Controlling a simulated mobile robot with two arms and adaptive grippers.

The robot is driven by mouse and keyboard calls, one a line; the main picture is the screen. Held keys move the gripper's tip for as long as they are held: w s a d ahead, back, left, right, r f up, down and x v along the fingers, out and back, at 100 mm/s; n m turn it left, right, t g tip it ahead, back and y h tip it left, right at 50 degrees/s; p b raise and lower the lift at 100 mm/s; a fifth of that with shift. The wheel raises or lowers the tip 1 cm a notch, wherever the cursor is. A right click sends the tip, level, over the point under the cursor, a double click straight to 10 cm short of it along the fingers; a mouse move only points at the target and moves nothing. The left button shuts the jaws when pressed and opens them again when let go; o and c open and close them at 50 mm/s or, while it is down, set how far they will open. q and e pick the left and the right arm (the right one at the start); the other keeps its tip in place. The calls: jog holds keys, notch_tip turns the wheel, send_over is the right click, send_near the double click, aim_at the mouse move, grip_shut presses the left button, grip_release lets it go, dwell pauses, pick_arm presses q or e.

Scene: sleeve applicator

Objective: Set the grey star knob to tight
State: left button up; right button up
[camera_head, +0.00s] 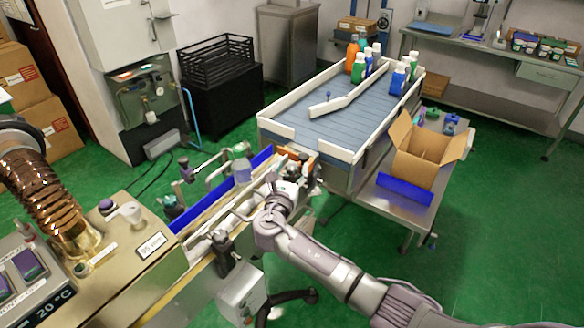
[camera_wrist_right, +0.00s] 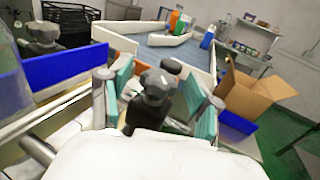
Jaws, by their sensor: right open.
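A dark grey knob (camera_wrist_right: 154,88) stands upright in the middle of the right wrist view, between the two teal-padded fingers of my right gripper (camera_wrist_right: 160,95). The fingers are apart, with one on each side of the knob; I cannot tell whether either touches it. In the head view my right gripper (camera_head: 288,182) is at the far end of the conveyor and largely covers this knob. Similar dark grey knobs stand beside the conveyor, one on the near side (camera_head: 222,241) and one on the far side (camera_head: 185,167). No tight or loose marking is legible. My left gripper is not in view.
A blue guide rail (camera_head: 215,205) runs along the conveyor, with a bottle (camera_head: 240,165) beside it. A blue-slatted table (camera_head: 340,125) with several bottles lies beyond. An open cardboard box (camera_head: 425,150) stands at right. Green floor is clear at lower right.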

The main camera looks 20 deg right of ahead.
jog(key=v, duration=1.1)
